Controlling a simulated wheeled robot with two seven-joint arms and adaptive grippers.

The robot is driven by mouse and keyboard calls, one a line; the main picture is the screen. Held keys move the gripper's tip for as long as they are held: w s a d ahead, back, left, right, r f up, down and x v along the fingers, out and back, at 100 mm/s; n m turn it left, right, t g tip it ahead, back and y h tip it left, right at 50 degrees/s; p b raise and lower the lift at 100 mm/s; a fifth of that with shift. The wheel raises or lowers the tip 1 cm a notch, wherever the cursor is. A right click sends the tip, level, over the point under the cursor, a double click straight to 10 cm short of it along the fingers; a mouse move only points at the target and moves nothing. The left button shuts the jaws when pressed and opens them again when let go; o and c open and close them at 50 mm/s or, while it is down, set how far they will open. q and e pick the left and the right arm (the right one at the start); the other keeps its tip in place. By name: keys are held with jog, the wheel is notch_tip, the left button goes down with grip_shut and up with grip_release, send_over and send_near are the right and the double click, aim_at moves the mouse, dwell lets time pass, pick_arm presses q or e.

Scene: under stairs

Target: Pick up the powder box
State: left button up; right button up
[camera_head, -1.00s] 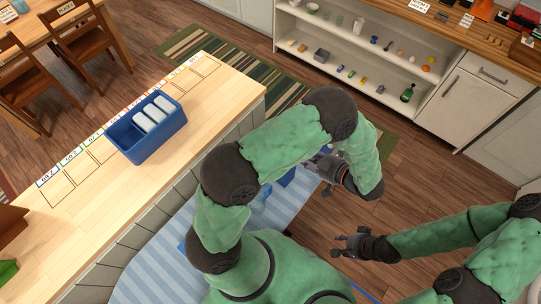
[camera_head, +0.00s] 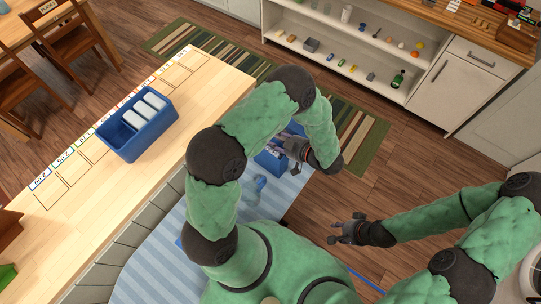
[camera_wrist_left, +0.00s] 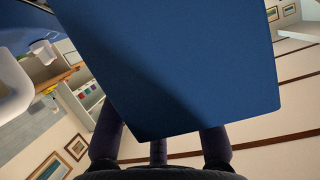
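The powder box appears to be the blue box (camera_head: 268,163) on the striped table, partly hidden by my left arm in the head view. Its plain blue face (camera_wrist_left: 190,65) fills much of the left wrist view. My left gripper (camera_head: 291,147) is right at the box, on its right side. In the wrist view its dark fingers run behind the box's edge, so the fingertips and any grip are hidden. My right gripper (camera_head: 346,229) is open and empty, over the floor right of the table.
The striped table (camera_head: 150,275) also holds a pale blue item (camera_head: 256,190). A wooden counter (camera_head: 200,95) at left carries a blue bin (camera_head: 140,153) with white items and several marked squares. White shelves (camera_head: 300,57) with small goods stand at the back.

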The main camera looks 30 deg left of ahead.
pick_arm(q)
grip_shut()
jog(key=shift+r, duration=0.25)
dwell(0.3)
jog(key=shift+r+p, duration=0.3)
jog(key=shift+r, duration=4.45)
